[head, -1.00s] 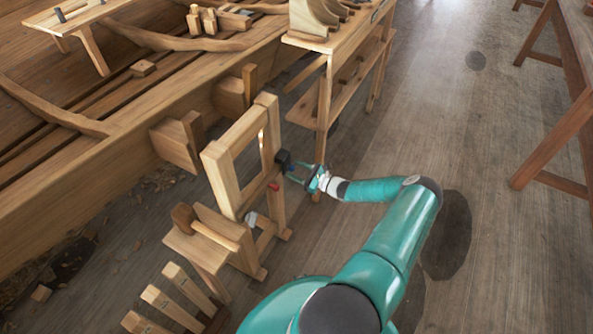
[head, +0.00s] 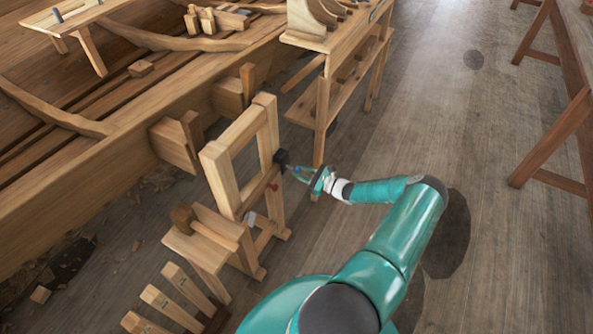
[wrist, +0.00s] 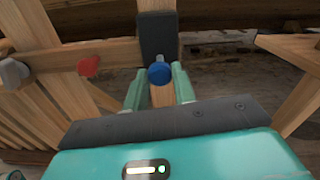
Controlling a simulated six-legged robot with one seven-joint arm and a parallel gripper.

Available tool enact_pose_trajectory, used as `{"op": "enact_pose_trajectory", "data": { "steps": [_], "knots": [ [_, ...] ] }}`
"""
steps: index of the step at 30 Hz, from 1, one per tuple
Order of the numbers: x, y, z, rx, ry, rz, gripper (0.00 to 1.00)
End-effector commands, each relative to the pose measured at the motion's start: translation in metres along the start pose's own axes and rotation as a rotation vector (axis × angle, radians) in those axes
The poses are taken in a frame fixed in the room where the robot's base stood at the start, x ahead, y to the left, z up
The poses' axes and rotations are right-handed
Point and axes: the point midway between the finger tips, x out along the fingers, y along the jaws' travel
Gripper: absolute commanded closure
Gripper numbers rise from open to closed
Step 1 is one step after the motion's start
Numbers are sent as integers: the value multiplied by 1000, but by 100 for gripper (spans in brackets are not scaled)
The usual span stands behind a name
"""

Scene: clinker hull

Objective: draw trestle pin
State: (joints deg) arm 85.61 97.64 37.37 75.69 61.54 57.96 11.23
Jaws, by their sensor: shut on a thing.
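The wooden trestle (head: 217,172) stands beside the hull, with a black block (head: 281,157) on its right post. The block also shows in the wrist view (wrist: 157,34). My gripper (head: 297,170) is in front of the block, a short gap away. In the wrist view its fingers (wrist: 159,82) are shut on a pin with a round blue head (wrist: 159,72). A short grey shank shows between the head and the block. I cannot tell whether its tip is still inside the block. A red peg (wrist: 88,66) sits on the rail to the left.
A grey knob (wrist: 14,72) lies left of the red peg. A wooden shelf bench (head: 322,100) stands behind the trestle, near my gripper. The planked hull (head: 60,185) fills the left. The floor (head: 440,110) to the right is clear up to a brown bench (head: 560,130).

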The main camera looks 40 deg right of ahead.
Motion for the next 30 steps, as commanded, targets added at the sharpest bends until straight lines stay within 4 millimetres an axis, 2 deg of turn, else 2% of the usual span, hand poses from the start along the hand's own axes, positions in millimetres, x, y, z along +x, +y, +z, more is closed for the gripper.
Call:
{"op": "enact_pose_trajectory", "data": {
  "steps": [6,7,10,18,22,26,30],
  "knots": [
    [1,0,1,0,-2,0,100],
    [1,0,1,0,-2,0,70],
    [1,0,1,0,-2,0,51],
    [0,0,0,0,-1,0,51],
    [-8,0,0,-1,0,-1,51],
    [-27,-1,0,-1,1,-2,51],
    [-58,-1,0,-1,1,-3,51]
  ]
}}
